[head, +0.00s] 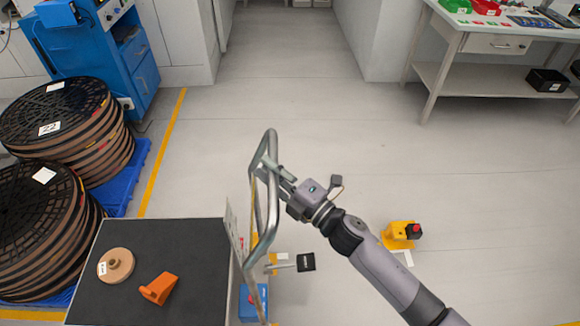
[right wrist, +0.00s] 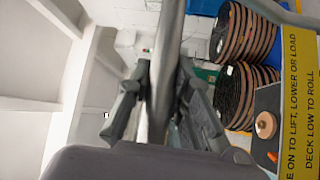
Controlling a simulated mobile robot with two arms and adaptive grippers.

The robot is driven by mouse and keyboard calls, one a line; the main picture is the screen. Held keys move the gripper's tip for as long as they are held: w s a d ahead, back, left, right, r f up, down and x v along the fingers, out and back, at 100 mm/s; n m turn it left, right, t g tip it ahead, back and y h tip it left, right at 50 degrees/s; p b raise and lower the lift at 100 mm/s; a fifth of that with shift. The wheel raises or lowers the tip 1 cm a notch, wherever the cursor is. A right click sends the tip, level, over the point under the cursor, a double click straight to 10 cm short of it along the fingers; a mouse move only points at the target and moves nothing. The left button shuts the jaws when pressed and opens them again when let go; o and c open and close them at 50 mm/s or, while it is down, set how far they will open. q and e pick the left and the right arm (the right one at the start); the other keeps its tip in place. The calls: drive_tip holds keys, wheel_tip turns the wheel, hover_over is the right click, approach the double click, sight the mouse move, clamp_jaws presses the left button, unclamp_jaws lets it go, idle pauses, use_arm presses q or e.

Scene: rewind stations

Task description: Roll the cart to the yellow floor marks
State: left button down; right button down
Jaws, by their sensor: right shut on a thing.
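The cart (head: 195,250) stands at the lower left of the head view, with a dark flat deck and a grey tubular handle (head: 273,215) at its right end. My right gripper (head: 273,170) is shut on the handle near its top. In the right wrist view the fingers (right wrist: 155,95) close around the grey tube (right wrist: 165,55). A round tan piece (head: 116,265) and an orange wedge (head: 159,288) lie on the deck. A yellow floor line (head: 163,150) runs beyond the deck's left part. My left gripper is out of view.
Stacks of dark reels (head: 65,120) on blue pallets (head: 137,175) stand close left of the cart. A blue cabinet (head: 143,75) is behind them. A workbench (head: 480,80) stands back right. The middle floor is clear.

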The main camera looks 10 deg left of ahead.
drive_tip(key=shift+w+d+f, duration=0.1)
drive_tip(key=shift+f, duration=0.15)
drive_tip(key=shift+d, duration=0.2)
drive_tip(key=c, duration=1.7)
unclamp_jaws()
drive_tip(key=shift+a, duration=0.15)
drive_tip(key=shift+o, duration=1.3)
drive_tip(key=shift+a+r, duration=0.1)
drive_tip(key=shift+r, duration=0.1)
drive_tip(key=shift+s+d, duration=0.35)
drive_tip(key=shift+d, duration=0.1)
drive_tip(key=v, duration=1.1)
